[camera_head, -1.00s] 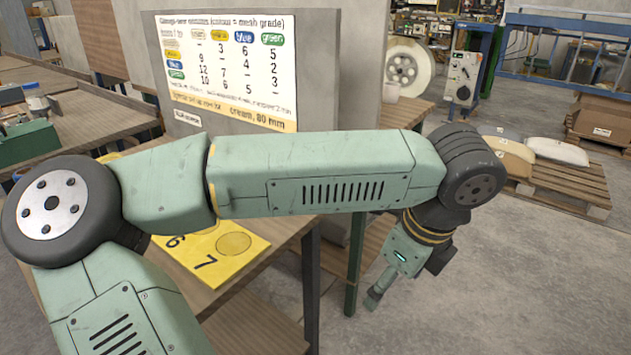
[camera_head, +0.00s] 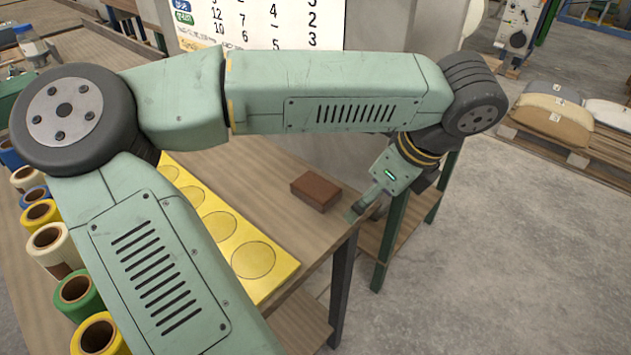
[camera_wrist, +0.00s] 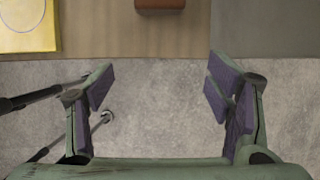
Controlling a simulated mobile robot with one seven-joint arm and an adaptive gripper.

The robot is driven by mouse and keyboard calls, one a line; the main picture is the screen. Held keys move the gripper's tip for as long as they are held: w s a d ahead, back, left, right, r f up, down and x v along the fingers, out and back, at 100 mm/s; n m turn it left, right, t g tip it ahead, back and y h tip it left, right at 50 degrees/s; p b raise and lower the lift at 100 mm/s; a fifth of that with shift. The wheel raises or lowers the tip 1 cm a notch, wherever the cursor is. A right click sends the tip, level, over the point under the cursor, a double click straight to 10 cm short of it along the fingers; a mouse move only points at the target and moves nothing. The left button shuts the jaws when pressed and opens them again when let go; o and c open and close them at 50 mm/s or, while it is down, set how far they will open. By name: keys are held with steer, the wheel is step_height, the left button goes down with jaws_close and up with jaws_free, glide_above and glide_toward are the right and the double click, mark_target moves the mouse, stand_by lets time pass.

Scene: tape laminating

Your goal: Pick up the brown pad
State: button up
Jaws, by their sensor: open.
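The brown pad (camera_head: 315,191) is a small reddish-brown block lying on the wooden table (camera_head: 270,170) near its right corner, to the right of the yellow board. In the wrist view only part of the brown pad (camera_wrist: 160,4) shows, at the top edge between the fingers' lines. My gripper (camera_head: 366,205) is just right of the table's edge, close to the pad but apart from it. In the wrist view my gripper (camera_wrist: 160,92) is open and empty, with grey floor between its fingers.
A yellow board (camera_head: 240,255) with circles lies beside the pad; its corner shows in the wrist view (camera_wrist: 28,25). Several tape rolls (camera_head: 75,290) stand at the left, partly behind my arm. A chart (camera_head: 260,22) stands at the back. Open floor lies at the right.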

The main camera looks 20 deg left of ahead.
steer(key=p, duration=0.3)
glide_above(318, 187)
steer(key=s+d, duration=0.1)
steer(key=d, duration=0.2)
steer(key=shift+r, duration=0.1)
steer(key=shift+a+p+x, duration=0.15)
steer(key=shift+p+x, duration=0.1)
steer(key=shift+x, duration=1.1)
steer(key=shift+a+p+x, duration=0.15)
steer(key=shift+p+x, duration=0.05)
steer(key=shift+x, duration=1.2)
steer(key=shift+w+r, duration=0.1)
steer(key=shift+r, duration=0.05)
steer(key=shift+c, duration=0.2)
steer(key=c, duration=1.1)
steer(key=shift+r+b, duration=0.15)
steer(key=shift+b, duration=0.2)
